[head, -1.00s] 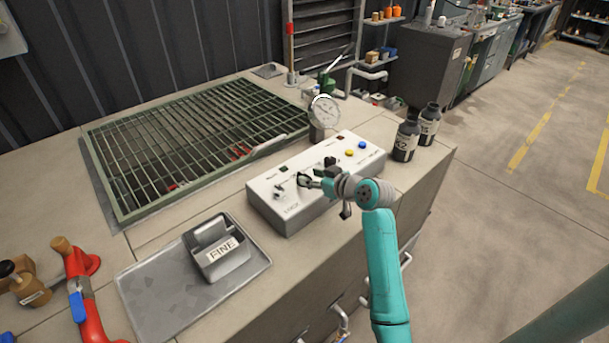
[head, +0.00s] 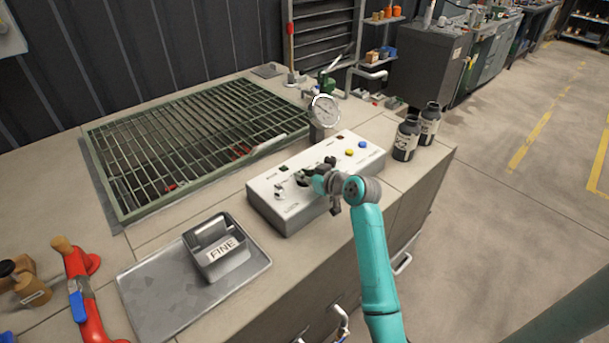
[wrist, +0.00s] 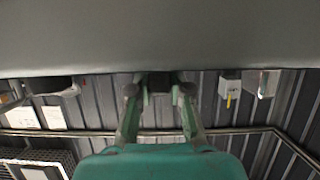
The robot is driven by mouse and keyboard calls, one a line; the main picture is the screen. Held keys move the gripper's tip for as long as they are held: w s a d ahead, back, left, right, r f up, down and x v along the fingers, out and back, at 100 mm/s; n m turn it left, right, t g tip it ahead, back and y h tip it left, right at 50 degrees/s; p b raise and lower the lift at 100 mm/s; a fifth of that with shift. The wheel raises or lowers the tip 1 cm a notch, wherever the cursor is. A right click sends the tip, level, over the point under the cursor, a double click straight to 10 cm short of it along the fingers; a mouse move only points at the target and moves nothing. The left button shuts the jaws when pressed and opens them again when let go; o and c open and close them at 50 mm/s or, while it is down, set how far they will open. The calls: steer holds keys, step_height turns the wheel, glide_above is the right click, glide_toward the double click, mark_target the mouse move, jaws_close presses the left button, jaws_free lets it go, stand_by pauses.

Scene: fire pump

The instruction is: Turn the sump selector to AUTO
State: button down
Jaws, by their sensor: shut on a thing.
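The white control box (head: 290,216) sits on the bench with its knobs and buttons on the sloping top. My gripper (head: 308,178) is at the dark selector knob (head: 302,183) left of the middle of the box. The jaws are shut on this knob, and the wrist and fingers hide part of it. In the wrist view both fingertips (wrist: 158,88) close around a small dark block at the edge of a grey surface. The printed labels are too small to read, so I cannot tell the knob's setting.
A small switch (head: 279,191) is left of the knob; another dark knob (head: 330,161), a yellow button (head: 349,152) and a blue button (head: 362,145) are to the right. A gauge (head: 324,111) stands behind. Two dark bottles (head: 406,140) stand to the right, a FINE container (head: 216,250) in front left.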

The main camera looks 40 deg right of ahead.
steer(key=shift+a+m+h, duration=0.1)
steer(key=shift+m+h, duration=0.3)
steer(key=m+h, duration=0.2)
steer(key=h, duration=0.1)
steer(key=shift+m, duration=0.3)
steer(key=shift+m+g+h, duration=1.2)
steer(key=shift+m+h, duration=0.7)
steer(key=shift+h, duration=0.2)
steer(key=c, duration=1.1)
jaws_free()
steer(key=v, duration=1.1)
steer(key=shift+s+a+r, duration=0.15)
steer(key=shift+s+a, duration=0.1)
steer(key=shift+a, duration=0.1)
